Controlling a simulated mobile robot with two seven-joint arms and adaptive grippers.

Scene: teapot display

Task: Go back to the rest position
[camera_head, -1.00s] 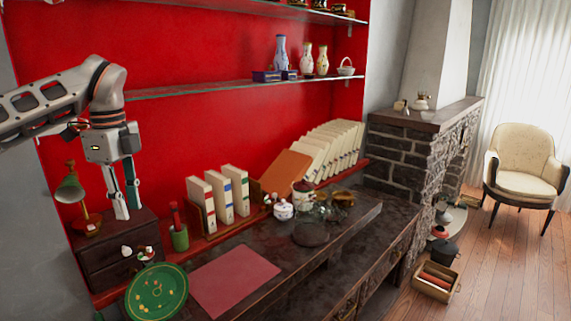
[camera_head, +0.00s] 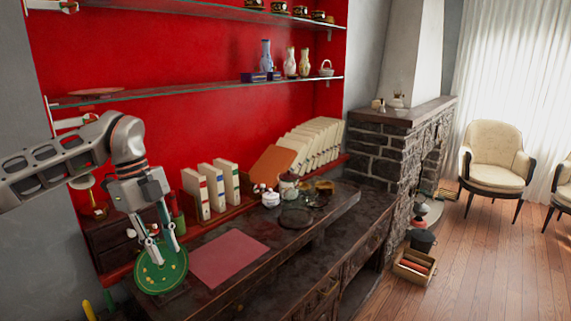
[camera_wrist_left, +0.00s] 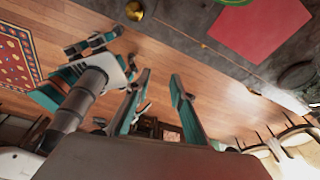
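My left gripper (camera_head: 163,250) hangs in front of the dark desk at the left of the head view. It overlaps the round green plate (camera_head: 160,276) there; I cannot tell the gap in depth. Its two fingers are apart with nothing between them, as the left wrist view also shows (camera_wrist_left: 159,78). In that wrist view a white and teal part of me, likely my right arm (camera_wrist_left: 62,95), shows at the left over the wooden floor. The right arm is not in the head view.
The desk (camera_head: 325,238) bears a red mat (camera_head: 229,258), binders (camera_head: 217,190), and small pots. A glass shelf (camera_head: 190,90) is above. A stone fireplace (camera_head: 385,160), armchair (camera_head: 492,160) and wooden box (camera_head: 414,267) stand right. The floor (camera_head: 480,265) is largely clear.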

